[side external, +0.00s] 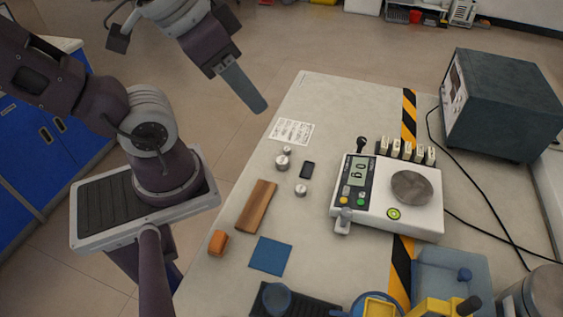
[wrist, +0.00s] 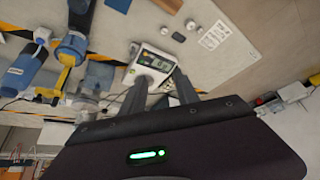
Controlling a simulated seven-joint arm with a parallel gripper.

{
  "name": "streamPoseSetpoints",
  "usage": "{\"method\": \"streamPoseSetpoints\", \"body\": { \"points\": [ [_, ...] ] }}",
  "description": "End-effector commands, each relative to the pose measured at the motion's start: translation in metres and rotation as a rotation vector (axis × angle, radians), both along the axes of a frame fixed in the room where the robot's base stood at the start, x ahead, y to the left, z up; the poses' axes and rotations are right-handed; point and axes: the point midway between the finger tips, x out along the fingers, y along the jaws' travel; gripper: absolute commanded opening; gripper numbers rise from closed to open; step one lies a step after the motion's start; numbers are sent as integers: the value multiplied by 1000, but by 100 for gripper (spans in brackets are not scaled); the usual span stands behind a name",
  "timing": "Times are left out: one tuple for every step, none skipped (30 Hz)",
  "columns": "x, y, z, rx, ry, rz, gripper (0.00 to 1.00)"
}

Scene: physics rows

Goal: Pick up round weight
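Small round metal weights lie on the grey table: one large (side external: 282,162), one smaller just behind it (side external: 287,151), and one nearer the camera (side external: 300,190). A small dark block (side external: 307,170) lies between them. In the wrist view a round weight (wrist: 190,25) shows small near the top, beyond the fingers. My gripper (side external: 258,106) is raised above and behind the table's far left edge, apart from the weights. In the wrist view its two fingers (wrist: 160,88) stand apart with nothing held between them.
A digital scale (side external: 378,216) with a round metal plate (side external: 411,187) stands right of the weights. A wooden block (side external: 256,206), an orange block (side external: 218,242) and a blue square (side external: 270,256) lie nearer. A dark box (side external: 505,105) with cables stands at right.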

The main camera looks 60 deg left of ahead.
Motion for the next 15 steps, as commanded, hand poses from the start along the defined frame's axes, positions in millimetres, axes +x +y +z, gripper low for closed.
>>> {"method": "streamPoseSetpoints", "body": {
  "points": [
    [0, 0, 0, 0, 0, 0, 49],
    [0, 0, 0, 0, 0, 0, 55],
    [0, 0, 0, 0, 0, 0, 58],
    [0, 0, 0, 0, 0, 0, 58],
    [0, 0, 0, 0, 0, 0, 58],
    [0, 0, 0, 0, 0, 0, 58],
    [0, 0, 0, 0, 0, 0, 58],
    [0, 0, 0, 0, 0, 0, 58],
    [0, 0, 0, 0, 0, 0, 58],
    [0, 0, 0, 0, 0, 0, 58],
    [1, 0, 0, 4, 2, -1, 58],
    [3, 3, -2, 23, 12, -9, 58],
    [8, 7, -4, 52, 28, -21, 58],
    [14, 12, -7, 92, 51, -42, 58],
    [25, 22, -14, 161, 96, -86, 58]
  ]
}}
